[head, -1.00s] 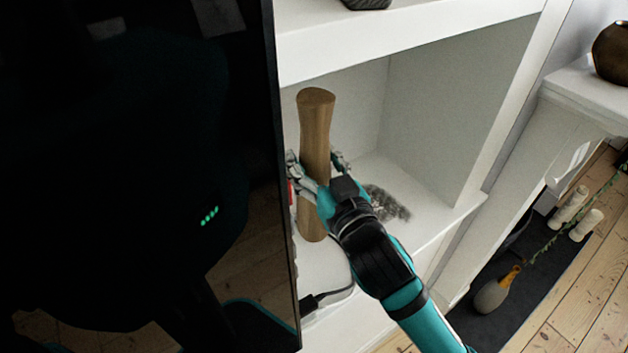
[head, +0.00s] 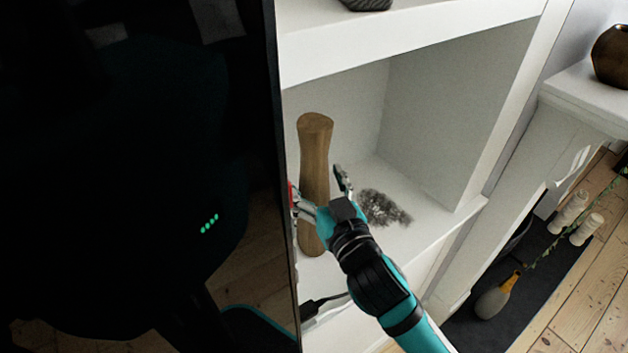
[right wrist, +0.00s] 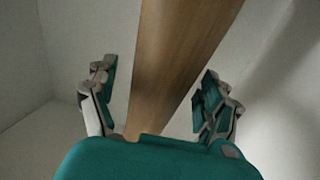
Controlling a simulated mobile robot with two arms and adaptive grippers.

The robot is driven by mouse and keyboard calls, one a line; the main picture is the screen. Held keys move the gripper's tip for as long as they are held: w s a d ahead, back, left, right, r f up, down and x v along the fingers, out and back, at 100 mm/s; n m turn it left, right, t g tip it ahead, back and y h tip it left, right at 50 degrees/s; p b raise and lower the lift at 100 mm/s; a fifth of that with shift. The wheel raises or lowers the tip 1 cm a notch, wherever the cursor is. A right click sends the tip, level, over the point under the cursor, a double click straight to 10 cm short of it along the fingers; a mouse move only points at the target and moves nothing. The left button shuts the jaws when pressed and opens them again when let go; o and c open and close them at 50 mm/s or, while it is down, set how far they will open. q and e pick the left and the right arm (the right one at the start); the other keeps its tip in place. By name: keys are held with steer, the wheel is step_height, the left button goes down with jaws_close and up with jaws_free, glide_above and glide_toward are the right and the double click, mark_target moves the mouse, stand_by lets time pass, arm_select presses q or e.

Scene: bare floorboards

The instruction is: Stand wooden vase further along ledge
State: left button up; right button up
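The wooden vase (head: 314,150) is a tall, plain brown column with a slightly narrowed middle. It is upright in the white shelf compartment, at the left beside the dark screen edge, and its base appears to rest on the white ledge (head: 432,222). My right gripper (head: 317,180) reaches in from the front with one finger on each side of the vase. In the right wrist view the vase (right wrist: 180,50) passes between the spread fingers of the gripper (right wrist: 158,75), with gaps on both sides. My left gripper is not in view.
A large dark screen (head: 140,180) blocks the left side. A grey speckled patch (head: 383,207) lies on the ledge right of the vase. A black cable (head: 322,302) runs below. A round brown pot (head: 612,55) stands on the mantel at right.

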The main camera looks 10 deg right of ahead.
steer(key=shift+r, duration=0.1)
steer(key=s, duration=0.2)
steer(key=s+d+b, duration=0.1)
steer(key=s, duration=0.2)
steer(key=shift+s+f, duration=0.1)
steer(key=shift+f, duration=0.1)
steer(key=p, duration=0.4)
glide_toward(322, 195)
steer(key=shift+w+a+r, duration=0.2)
steer(key=shift+w, duration=0.25)
